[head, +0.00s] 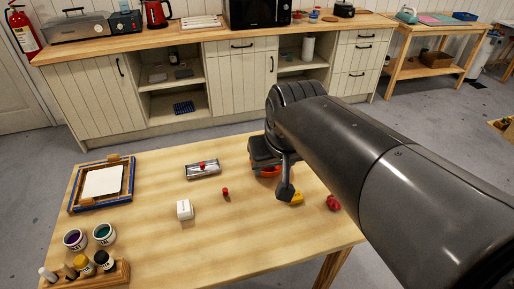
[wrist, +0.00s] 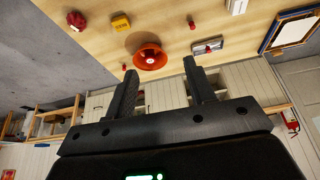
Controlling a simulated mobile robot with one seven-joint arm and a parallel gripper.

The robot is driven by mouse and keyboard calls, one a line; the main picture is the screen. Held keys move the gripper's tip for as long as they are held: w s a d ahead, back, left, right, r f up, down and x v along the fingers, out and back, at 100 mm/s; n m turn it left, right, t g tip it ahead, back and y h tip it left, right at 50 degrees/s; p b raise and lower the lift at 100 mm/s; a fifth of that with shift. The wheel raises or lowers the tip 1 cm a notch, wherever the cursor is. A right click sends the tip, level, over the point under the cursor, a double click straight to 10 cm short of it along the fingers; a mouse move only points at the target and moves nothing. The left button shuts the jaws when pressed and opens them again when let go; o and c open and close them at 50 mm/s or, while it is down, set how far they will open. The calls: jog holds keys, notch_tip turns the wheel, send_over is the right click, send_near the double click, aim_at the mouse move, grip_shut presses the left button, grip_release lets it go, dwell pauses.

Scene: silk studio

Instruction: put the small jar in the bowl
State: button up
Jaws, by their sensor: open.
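An orange-red bowl (wrist: 138,58) stands on the table, between and beyond my fingertips in the wrist view. A pale spot shows inside it; I cannot tell what it is. In the head view the bowl (head: 268,173) is mostly hidden behind my gripper (head: 278,178). My gripper (wrist: 160,67) is open, with nothing between its fingers. No thing is clearly the small jar. A small red piece (head: 225,191) stands left of the bowl and shows in the wrist view (wrist: 192,25). Two open paint jars, one purple (head: 75,239) and one teal (head: 103,233), stand at front left.
A metal tin (head: 202,171) with a red knob, a white box (head: 184,209), a yellow block (head: 296,199) and a crimson piece (head: 333,203) lie around the bowl. A frame (head: 103,183) and a wooden bottle rack (head: 88,277) are at left. Bare tabletop lies at front centre.

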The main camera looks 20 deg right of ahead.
jog(key=shift+t, duration=0.5)
jog(key=s, duration=0.3)
jog(key=s+a+f, duration=0.1)
jog(key=s, duration=0.1)
jog(key=shift+s+f, duration=0.1)
jog(key=shift+s, duration=0.25)
